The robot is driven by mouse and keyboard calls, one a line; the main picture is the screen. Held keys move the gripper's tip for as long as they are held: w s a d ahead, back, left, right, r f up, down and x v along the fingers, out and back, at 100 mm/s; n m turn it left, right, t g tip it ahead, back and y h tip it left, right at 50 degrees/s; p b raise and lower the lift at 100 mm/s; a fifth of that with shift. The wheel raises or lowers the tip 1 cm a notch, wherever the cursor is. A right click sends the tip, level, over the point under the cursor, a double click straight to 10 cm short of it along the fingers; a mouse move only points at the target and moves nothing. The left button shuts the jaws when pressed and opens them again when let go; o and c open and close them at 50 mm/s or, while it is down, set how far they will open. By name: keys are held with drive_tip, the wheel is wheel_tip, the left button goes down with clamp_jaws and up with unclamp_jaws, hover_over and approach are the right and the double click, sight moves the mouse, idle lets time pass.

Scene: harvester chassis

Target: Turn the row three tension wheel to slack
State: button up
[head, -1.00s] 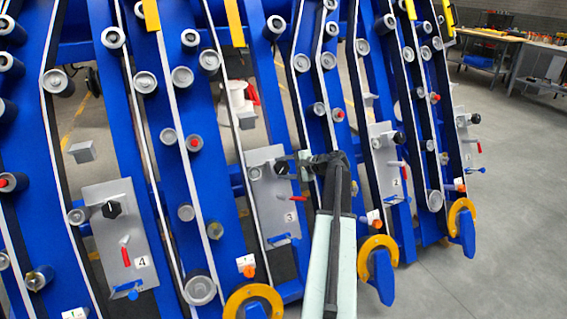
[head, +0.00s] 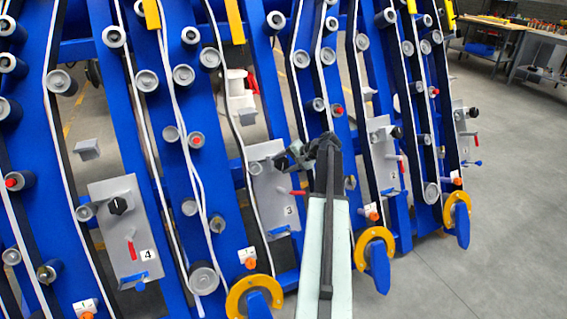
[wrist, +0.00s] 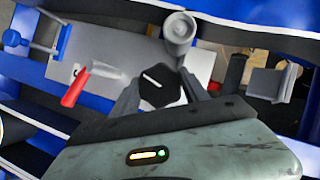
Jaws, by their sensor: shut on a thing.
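The row three tension wheel is a black hexagonal knob (wrist: 160,89) with a white mark, in the wrist view. The mark lies slanted, nearer level than upright. My gripper (wrist: 163,86) has one finger on each side of the knob and is shut on it. In the head view my gripper (head: 286,160) is at the upper part of the grey row three plate (head: 272,200), marked 3, and hides the wheel. A red lever (wrist: 88,82) and a blue handle (wrist: 32,42) sit on the same plate in the wrist view.
A grey roller (wrist: 178,32) stands close beside the wheel. The row four plate (head: 118,220) is at left and the row two plate (head: 385,165) at right. Yellow rings (head: 372,245) stick out low. Open floor (head: 510,220) lies at right.

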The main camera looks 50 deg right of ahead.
drive_tip(key=shift+s+f, duration=0.1)
drive_tip(key=o, duration=1.4)
drive_tip(key=p+v, duration=0.5)
drive_tip(key=v, duration=0.2)
drive_tip(key=shift+s+r, duration=0.25)
drive_tip(key=shift+r, duration=0.05)
